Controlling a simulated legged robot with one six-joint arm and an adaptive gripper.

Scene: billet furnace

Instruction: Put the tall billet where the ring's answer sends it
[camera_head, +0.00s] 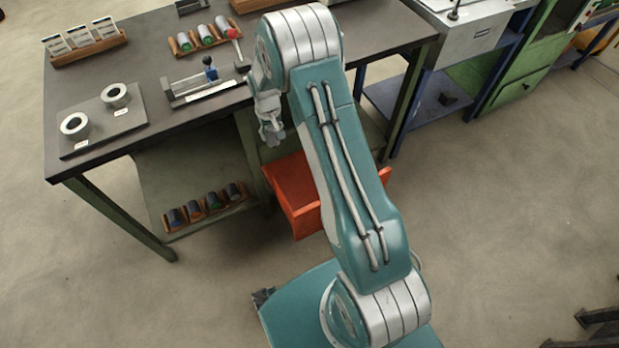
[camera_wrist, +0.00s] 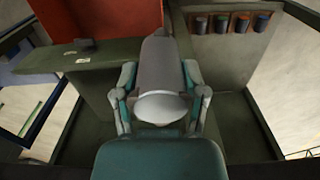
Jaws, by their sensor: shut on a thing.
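My gripper (camera_head: 270,128) hangs at the front edge of the dark workbench (camera_head: 150,75). In the wrist view its fingers (camera_wrist: 160,76) are shut on a grey, tall billet (camera_wrist: 158,60) with a pale rounded near end. The billet is not clearly visible in the head view. Two metal rings, a nearer one (camera_head: 75,125) and a farther one (camera_head: 116,95), lie on a dark plate (camera_head: 100,128) at the bench's left, each beside a small label. A wooden rack (camera_head: 183,47) on the bench holds several cylinders.
A clamp-like fixture (camera_head: 205,85) with a blue knob and a red-ball lever (camera_head: 233,34) stands behind the gripper. A card holder (camera_head: 85,48) is at the back left. Several coloured-end cylinders (camera_head: 205,206) lie in a rack on the lower shelf. Floor at left is clear.

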